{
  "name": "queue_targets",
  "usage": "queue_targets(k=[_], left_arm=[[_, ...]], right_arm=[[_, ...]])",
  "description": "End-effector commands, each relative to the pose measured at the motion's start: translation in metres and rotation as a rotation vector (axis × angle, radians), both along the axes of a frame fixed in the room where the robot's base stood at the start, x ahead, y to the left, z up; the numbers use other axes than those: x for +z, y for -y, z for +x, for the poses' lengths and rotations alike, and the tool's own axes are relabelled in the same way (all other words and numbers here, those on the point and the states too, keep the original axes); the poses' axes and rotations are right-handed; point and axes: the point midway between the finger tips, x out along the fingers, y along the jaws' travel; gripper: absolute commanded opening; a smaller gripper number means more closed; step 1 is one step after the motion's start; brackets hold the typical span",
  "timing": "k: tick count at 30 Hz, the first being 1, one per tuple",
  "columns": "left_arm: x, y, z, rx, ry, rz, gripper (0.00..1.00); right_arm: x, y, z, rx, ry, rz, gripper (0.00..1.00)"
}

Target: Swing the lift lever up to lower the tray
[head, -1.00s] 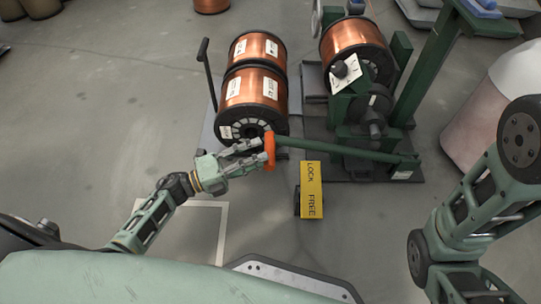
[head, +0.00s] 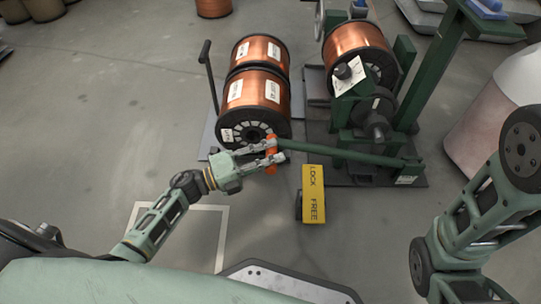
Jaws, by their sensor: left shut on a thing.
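The lift lever (head: 345,150) is a green bar that runs left from the green machine frame and ends in an orange grip (head: 271,165). My left gripper (head: 272,153) is shut on the orange grip, with its fingers across it. The lever lies close to level, just in front of the nearer copper spool. The tray cannot be told apart clearly from the dark base under the machine. My right arm shows at the right edge, but its gripper is out of view.
Two copper spools (head: 254,90) stand on a flat cart with an upright handle (head: 209,75). Another spool (head: 355,42) sits on the green machine (head: 372,110). A yellow LOCK/FREE pedal (head: 313,194) is below the lever. Open floor lies at left.

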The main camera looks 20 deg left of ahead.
Motion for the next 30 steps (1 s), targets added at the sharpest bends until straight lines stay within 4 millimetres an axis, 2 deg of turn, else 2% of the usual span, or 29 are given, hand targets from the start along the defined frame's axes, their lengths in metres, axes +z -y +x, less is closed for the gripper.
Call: queue_targets(k=[3,17,23,27,28,30], left_arm=[[-0.001,0.000,0.000,0.000,-0.001,0.000,0.00],[0.003,0.000,0.000,0.000,-0.005,0.003,0.00],[0.017,0.002,0.001,0.001,-0.011,0.023,0.00],[0.033,0.006,0.002,-0.001,-0.017,0.049,0.00],[0.036,0.006,0.002,0.000,-0.019,0.056,0.00],[0.045,0.009,0.003,-0.001,-0.023,0.072,0.00]], right_arm=[[0.000,0.000,0.000,0.000,0.000,0.000,0.00],[0.005,0.000,0.001,0.000,-0.002,0.000,0.00],[0.023,0.000,0.001,-0.001,-0.003,0.001,0.00],[0.044,0.000,0.001,-0.001,-0.002,0.001,0.00],[0.047,0.000,0.003,0.000,-0.005,0.002,0.00],[0.039,0.001,0.029,0.001,-0.078,0.004,0.00]])
